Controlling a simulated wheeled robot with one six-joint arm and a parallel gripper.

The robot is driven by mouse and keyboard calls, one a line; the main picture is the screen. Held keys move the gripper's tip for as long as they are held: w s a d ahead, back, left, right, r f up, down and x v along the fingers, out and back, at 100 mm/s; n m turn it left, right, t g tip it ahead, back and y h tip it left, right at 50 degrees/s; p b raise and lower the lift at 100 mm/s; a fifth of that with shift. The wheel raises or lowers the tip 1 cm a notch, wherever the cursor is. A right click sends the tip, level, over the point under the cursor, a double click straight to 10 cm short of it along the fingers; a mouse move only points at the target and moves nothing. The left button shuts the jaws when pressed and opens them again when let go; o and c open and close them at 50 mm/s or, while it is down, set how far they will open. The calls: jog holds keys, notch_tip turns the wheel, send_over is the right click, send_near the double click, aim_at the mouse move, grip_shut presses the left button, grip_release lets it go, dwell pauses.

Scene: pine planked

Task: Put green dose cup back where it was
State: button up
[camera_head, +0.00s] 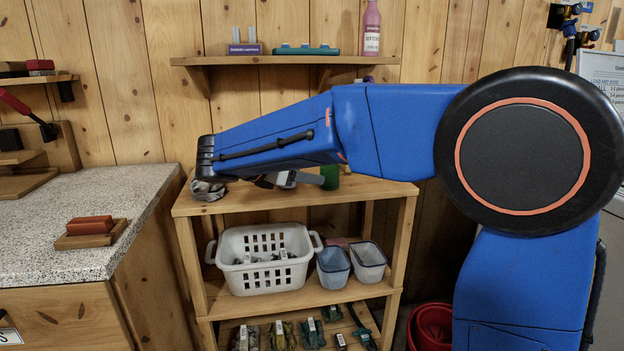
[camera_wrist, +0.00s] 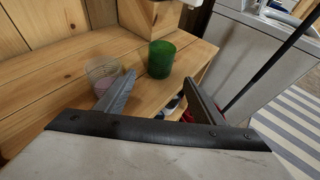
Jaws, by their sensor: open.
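A green cup (camera_wrist: 161,60), which looks like the green dose cup, stands upright on the wooden top shelf (camera_wrist: 60,92) in the wrist view. In the head view it shows as a small green patch (camera_head: 330,178) below my arm, partly hidden. My gripper (camera_wrist: 160,85) is open, its two fingers apart with nothing between them. The cup stands just beyond the fingertips, in line with the gap. In the head view my gripper (camera_head: 276,180) is low over the shelf top, partly hidden by my arm.
A clear cup (camera_wrist: 104,74) with something pinkish stands left of the green cup, close beside the left finger. A white basket (camera_head: 232,278) and two bins (camera_head: 333,268) fill the shelf below.

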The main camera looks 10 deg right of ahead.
jog(key=s+d+f+m+g+y, duration=0.2)
jog(key=s+d+f+m, duration=0.25)
jog(key=s+d, duration=0.4)
jog(key=s+d+f+m+g+y, duration=0.25)
jog(key=s+d+m, duration=0.35)
jog(key=s+d, duration=0.3)
jog(key=s+f+m+y, duration=0.3)
jog(key=s+f+m, duration=0.3)
jog(key=s, duration=0.4)
jog(key=s+a+f+m+t+y, duration=0.1)
jog(key=s+f+m+y, duration=0.2)
jog(key=s+f+m, duration=0.3)
jog(key=shift+s+a+m, duration=0.2)
jog(key=shift+s+m, duration=1.15)
jog(key=shift+s, duration=0.5)
jog(key=shift+t, duration=0.25)
